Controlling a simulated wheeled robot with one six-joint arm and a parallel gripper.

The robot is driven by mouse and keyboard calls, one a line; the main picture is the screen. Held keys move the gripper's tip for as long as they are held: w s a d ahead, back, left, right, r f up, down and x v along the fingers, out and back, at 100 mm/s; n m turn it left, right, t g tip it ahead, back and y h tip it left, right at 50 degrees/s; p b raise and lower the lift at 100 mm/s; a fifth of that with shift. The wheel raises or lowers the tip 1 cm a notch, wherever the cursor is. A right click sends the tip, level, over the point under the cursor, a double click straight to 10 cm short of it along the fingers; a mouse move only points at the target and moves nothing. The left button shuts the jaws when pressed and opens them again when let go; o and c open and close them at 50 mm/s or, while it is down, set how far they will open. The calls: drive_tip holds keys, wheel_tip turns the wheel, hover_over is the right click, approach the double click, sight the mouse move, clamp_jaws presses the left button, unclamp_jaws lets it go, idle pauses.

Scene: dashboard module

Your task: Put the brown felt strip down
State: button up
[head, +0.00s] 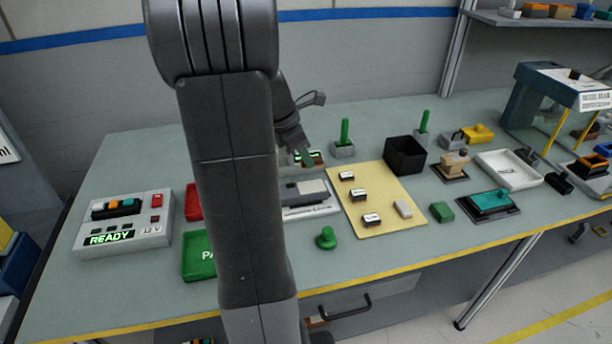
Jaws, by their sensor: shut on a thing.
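My gripper (304,153) is at the upper middle of the head view, over the back of the bench and just right of my arm link. It is shut on a small strip, mostly hidden by the fingers. A small brown patch (319,162) shows beside the fingertips and looks like the brown felt strip. I cannot tell whether it touches the surface below.
A grey fixture (318,210) lies in front of the gripper. A yellow mat (390,219) with labelled blocks is to its right. Green posts in holders (344,150) and a black bin (405,157) stand right of the gripper. My arm hides part of the left bench.

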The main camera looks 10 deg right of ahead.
sight(311, 187)
wheel_tip(311, 187, down, 7)
drive_tip(key=shift+f, duration=0.15)
idle(0.4)
drive_tip(key=shift+f, duration=0.15)
drive_tip(key=o, duration=0.9)
drive_tip(key=shift+o, duration=0.2)
drive_tip(key=v, duration=1.2)
